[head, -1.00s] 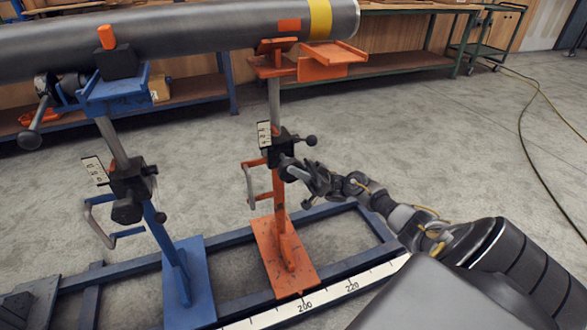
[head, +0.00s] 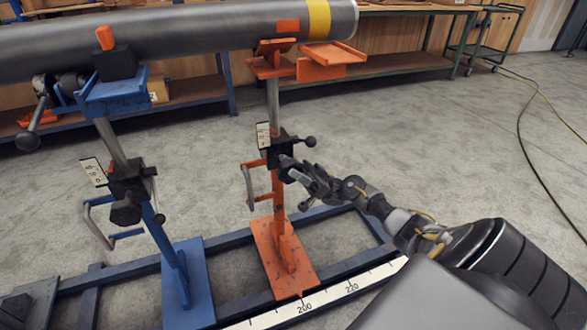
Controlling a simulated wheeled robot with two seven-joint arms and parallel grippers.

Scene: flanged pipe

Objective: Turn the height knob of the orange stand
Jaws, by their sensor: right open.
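The orange stand (head: 277,210) holds up the right part of the pipe. A black clamp block (head: 279,150) sits on its post, with a dark round knob (head: 286,174) on the front and a ball-ended lever (head: 309,142) to the right. My right gripper (head: 295,171) is open at the front knob, its fingers close to the knob's right side. The fingers overlap the knob in the picture, and I cannot tell whether they touch it. My left gripper is not in view.
The grey pipe (head: 180,30) lies across the orange stand and a blue stand (head: 185,280). A blue base frame with a white scale (head: 330,297) runs below. Floor at right is clear apart from a hose (head: 530,120).

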